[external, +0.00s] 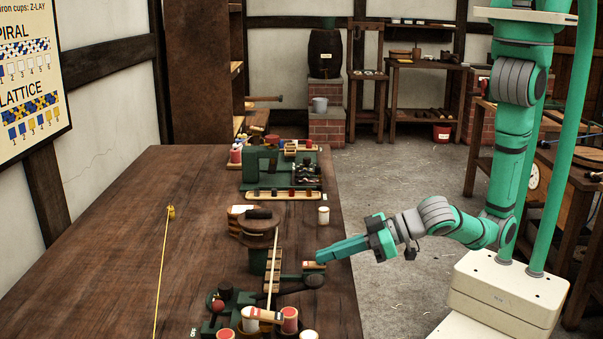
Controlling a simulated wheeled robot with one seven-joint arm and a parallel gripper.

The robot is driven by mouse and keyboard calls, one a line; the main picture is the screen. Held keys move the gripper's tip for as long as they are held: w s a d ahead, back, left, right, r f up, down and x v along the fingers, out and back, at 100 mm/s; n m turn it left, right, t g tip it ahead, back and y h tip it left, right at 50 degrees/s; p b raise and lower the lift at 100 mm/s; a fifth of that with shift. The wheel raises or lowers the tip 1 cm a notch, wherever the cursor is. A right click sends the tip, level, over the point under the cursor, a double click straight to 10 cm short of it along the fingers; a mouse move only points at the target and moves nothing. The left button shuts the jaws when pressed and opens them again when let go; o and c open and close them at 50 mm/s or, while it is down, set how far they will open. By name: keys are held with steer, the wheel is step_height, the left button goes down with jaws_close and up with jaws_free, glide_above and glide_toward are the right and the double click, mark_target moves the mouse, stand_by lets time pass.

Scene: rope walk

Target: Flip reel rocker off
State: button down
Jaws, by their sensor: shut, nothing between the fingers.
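My gripper (322,256) is shut and empty. It reaches in from the right over the near right edge of the long brown bench (120,235). Its tips are close to a small red and pale piece (314,265) at the bench edge; I cannot tell whether they touch. A dark green machine with a round wooden top (258,223) stands left of the tips. I cannot make out which part is the reel rocker, nor whether it is on or off.
A green machine with a front rack of several spools (283,194) stands farther back. A white spool (323,216) stands near the bench edge. Red-ended spools (290,320) and dark levers crowd the near end. A yellow line (161,260) runs along the clear left side.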

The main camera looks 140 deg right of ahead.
steer(key=shift+s+f, duration=0.1)
steer(key=shift+f, duration=0.25)
steer(key=shift+r, duration=0.85)
steer(key=shift+r, duration=0.15)
steer(key=shift+a+r, duration=0.1)
steer(key=shift+r, duration=0.25)
steer(key=f+v, duration=0.1)
steer(key=v, duration=1)
steer(key=shift+s, duration=0.25)
